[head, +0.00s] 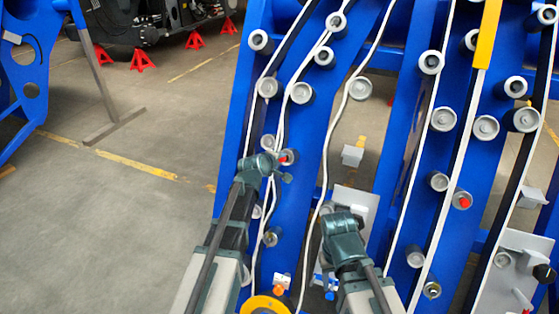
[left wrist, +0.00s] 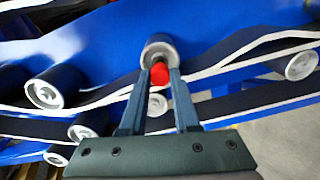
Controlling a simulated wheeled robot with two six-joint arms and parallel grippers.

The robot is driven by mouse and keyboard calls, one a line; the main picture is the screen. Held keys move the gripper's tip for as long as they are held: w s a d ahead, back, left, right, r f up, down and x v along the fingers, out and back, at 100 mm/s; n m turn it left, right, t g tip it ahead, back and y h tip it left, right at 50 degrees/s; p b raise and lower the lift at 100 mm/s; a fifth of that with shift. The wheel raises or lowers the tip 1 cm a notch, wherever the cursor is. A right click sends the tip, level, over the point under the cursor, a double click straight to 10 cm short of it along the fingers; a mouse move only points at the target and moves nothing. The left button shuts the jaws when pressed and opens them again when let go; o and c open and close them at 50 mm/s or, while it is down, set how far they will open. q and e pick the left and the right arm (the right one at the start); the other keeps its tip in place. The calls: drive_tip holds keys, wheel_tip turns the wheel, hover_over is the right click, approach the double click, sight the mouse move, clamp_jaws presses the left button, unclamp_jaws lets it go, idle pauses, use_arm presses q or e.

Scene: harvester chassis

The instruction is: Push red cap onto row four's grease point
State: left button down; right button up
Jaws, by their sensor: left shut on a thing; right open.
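My left gripper (head: 280,164) is shut on a small red cap (head: 283,159), at a grey-faced roller (head: 289,157) on the blue chassis (head: 311,135). In the left wrist view the red cap (left wrist: 160,74) sits between the two fingertips (left wrist: 159,76), right in front of the pale end of a roller (left wrist: 158,48). I cannot tell whether the cap touches the roller's end or which row this is. My right gripper (head: 328,209) is lower and to the right, in front of the chassis, open with nothing seen in it.
Another red cap (head: 464,202) sits on a roller farther right. White-edged belts (head: 336,120) run between several rollers close to my left gripper. A grey plate (head: 358,213) stands behind my right gripper. The floor (head: 110,195) at left is open; red stands (head: 146,59) are far back.

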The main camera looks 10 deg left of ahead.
use_arm(q)
drive_tip(key=shift+b+x, duration=0.55)
drive_tip(key=shift+x, duration=0.6)
drive_tip(key=c, duration=0.6)
unclamp_jaws()
drive_tip(key=shift+s, duration=0.1)
drive_tip(key=shift+o, duration=0.2)
drive_tip(key=p+v, duration=0.7)
drive_tip(key=v, duration=0.6)
drive_tip(key=shift+s+a+r, duration=0.15)
drive_tip(key=shift+s+r, duration=0.1)
drive_tip(key=shift+s, duration=0.05)
